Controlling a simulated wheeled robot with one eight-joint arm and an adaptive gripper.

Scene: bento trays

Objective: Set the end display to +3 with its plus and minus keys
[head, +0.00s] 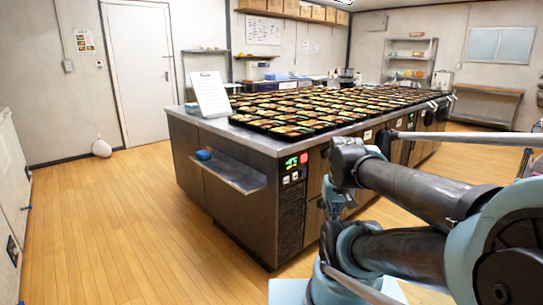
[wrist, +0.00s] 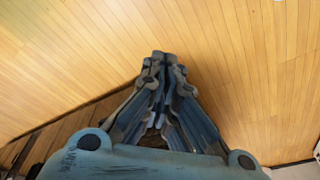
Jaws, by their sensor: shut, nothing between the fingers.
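The end display (head: 291,163) is a small dark panel with lit green characters on the near end of the steel counter, too small to read in the head view. A red button (head: 303,158) sits just right of it. Pale keys (head: 290,178) sit just below it; their plus and minus marks cannot be made out. My gripper (wrist: 165,58) is shut and empty in the wrist view, with wooden floor beyond its fingertips. The display and keys do not show in the wrist view. In the head view my arm stands right of the panel, apart from it in the picture.
The counter (head: 262,143) carries many filled bento trays (head: 310,108) and a white sign (head: 209,94). A steel shelf (head: 235,177) juts from its end, left of the panel, with a blue item (head: 203,155) on it.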

